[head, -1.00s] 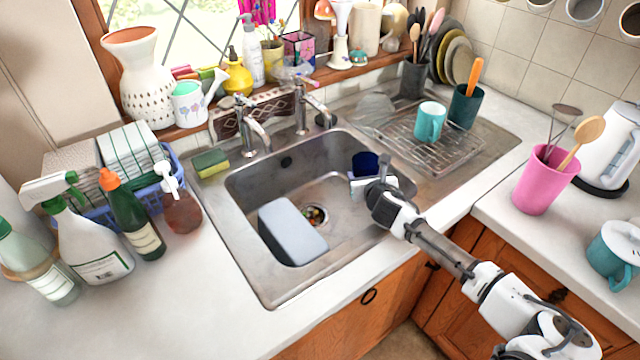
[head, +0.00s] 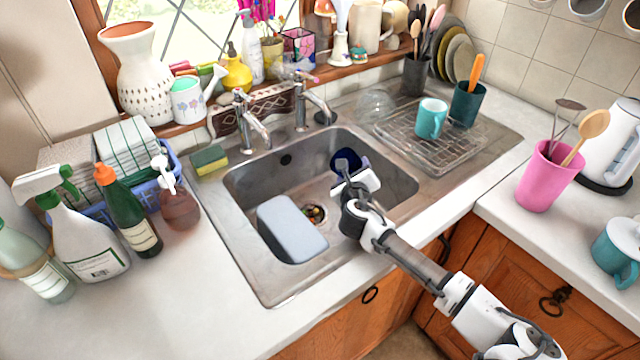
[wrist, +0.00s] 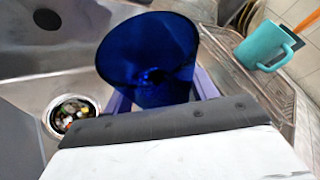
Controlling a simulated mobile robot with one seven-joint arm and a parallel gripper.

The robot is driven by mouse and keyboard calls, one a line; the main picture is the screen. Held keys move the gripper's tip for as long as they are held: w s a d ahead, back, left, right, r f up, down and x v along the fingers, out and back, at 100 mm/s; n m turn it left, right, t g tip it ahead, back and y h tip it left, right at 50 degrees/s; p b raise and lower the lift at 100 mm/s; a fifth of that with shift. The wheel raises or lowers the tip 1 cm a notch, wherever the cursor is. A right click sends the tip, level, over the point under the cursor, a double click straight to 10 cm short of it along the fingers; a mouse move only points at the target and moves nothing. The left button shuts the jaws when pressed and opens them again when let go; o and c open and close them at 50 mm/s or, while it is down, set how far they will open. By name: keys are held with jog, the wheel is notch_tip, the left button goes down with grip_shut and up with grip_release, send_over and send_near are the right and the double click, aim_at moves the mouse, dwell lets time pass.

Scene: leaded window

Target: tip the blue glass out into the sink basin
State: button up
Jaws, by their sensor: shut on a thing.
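The blue glass (head: 346,160) is held by my gripper (head: 352,172) over the right half of the sink basin (head: 290,172). In the wrist view the glass (wrist: 150,58) shows its open mouth and looks empty as far as I can see. It looks somewhat tilted, though its base is hidden behind my gripper. My gripper is shut on the glass, with a finger showing on each side of it in the wrist view. The drain (head: 314,214) with its strainer shows in the basin floor, left of the glass; it also shows in the wrist view (wrist: 72,118).
A grey-blue tub (head: 291,230) lies in the basin's front left. Taps (head: 252,125) stand behind the basin. A drying rack (head: 445,150) with a teal mug (head: 431,118) is to the right. A sponge (head: 209,160) sits at the back left rim.

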aim_at(351, 150)
jog(key=shift+a+r+n+t+h+b, duration=0.25)
jog(key=shift+r+n+t+b, duration=0.2)
jog(key=shift+n, duration=0.35)
jog(key=shift+d+r+n+t+h+b, duration=0.1)
jog(key=shift+r+n+t+h+b, duration=0.4)
jog(key=shift+r+n+b, duration=0.7)
jog(key=shift+s+r+n+t, duration=0.1)
jog(key=shift+r+n+t, duration=0.2)
jog(key=shift+n, duration=0.5)
jog(key=shift+s+a+r+n+t, duration=0.15)
jog(key=shift+a+r+n, duration=0.15)
jog(key=shift+r, duration=0.15)
jog(key=shift+w+a+r+n+t, duration=0.1)
jog(key=shift+a+r+n, duration=0.2)
jog(key=shift+r, duration=0.1)
jog(key=shift+d, duration=0.15)
jog(key=shift+s+r+n, duration=0.1)
jog(key=shift+r+n, duration=0.3)
jog(key=shift+r+n+t, duration=0.4)
jog(key=shift+n+t, duration=0.1)
jog(key=shift+n, duration=0.2)
jog(key=shift+a+r+n, duration=0.2)
jog(key=shift+r+n, duration=0.05)
jog(key=shift+n, duration=0.35)
